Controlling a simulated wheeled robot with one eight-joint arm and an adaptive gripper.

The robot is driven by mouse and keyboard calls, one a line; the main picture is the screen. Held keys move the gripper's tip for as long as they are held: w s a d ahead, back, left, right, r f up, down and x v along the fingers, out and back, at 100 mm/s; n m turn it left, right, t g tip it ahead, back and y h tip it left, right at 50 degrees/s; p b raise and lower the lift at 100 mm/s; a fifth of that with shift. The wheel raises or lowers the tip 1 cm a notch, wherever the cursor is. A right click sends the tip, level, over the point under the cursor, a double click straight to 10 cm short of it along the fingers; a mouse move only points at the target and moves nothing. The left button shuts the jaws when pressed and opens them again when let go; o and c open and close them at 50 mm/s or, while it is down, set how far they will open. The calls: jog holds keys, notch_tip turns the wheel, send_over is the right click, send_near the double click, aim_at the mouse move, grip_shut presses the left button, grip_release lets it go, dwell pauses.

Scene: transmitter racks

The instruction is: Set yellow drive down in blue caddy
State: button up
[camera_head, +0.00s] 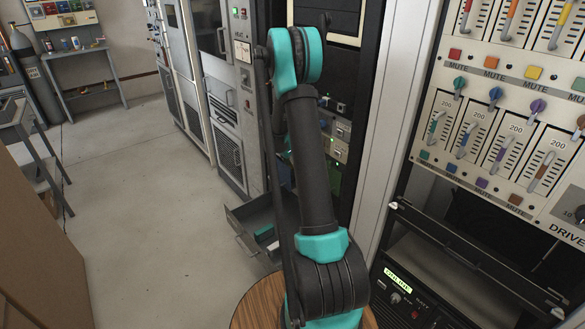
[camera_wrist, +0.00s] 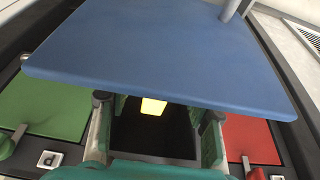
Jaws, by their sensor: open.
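In the wrist view a flat blue panel (camera_wrist: 160,55), which appears to be part of the blue caddy, fills the upper middle. A dark opening shows below its near edge. A small bright yellow face (camera_wrist: 153,106), likely the yellow drive, shows inside it; the rest of it is hidden. My gripper (camera_wrist: 158,122) is open, with one finger on each side of the opening. The yellow face lies between the fingers; I cannot tell whether they touch anything. In the head view my arm hides the gripper, and the yellow drive cannot be made out.
A green panel (camera_wrist: 45,105) lies left and a red panel (camera_wrist: 248,140) right of the opening. In the head view an open drawer (camera_head: 243,228) juts out low beside my arm. A mixing console (camera_head: 500,120) stands close on the right. The floor (camera_head: 145,190) at left is clear.

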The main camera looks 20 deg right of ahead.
jog(key=v, duration=1.2)
jog(key=s+a+n+t+y, duration=0.1)
jog(key=s+a+n, duration=0.3)
jog(key=s, duration=0.7)
jog(key=s+a+f+n+t+y, duration=0.1)
jog(key=s+a+n, duration=0.3)
jog(key=s, duration=0.8)
jog(key=s+a+f+n+y, duration=0.1)
jog(key=s+a+n, duration=0.3)
jog(key=s, duration=0.8)
jog(key=shift+n+t+y, duration=0.4)
jog(key=shift+n+y, duration=0.2)
jog(key=shift+n, duration=0.6)
